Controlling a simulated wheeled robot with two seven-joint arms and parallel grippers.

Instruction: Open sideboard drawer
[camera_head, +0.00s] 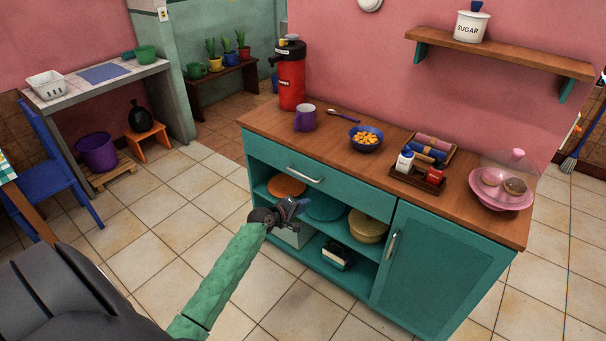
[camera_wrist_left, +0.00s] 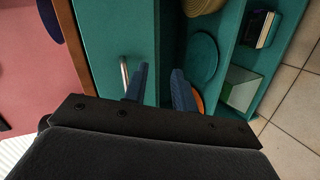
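The teal sideboard (camera_head: 440,270) has a wooden top and one wide drawer (camera_head: 345,197) at its upper left, shut flush. The drawer's metal bar handle (camera_head: 304,174) is bare in the head view. My left gripper (camera_head: 290,208) is in front of the open shelves, lower than the handle in the picture. In the left wrist view the blue fingers (camera_wrist_left: 160,82) are apart with nothing held between them. There the handle (camera_wrist_left: 124,75) lies just left of the left finger, outside the gap, its lower end partly hidden. I cannot tell whether they touch. My right gripper is out of view.
A cupboard door with a vertical handle (camera_head: 391,246) is to the right. Tiled floor (camera_head: 190,200) in front is clear.

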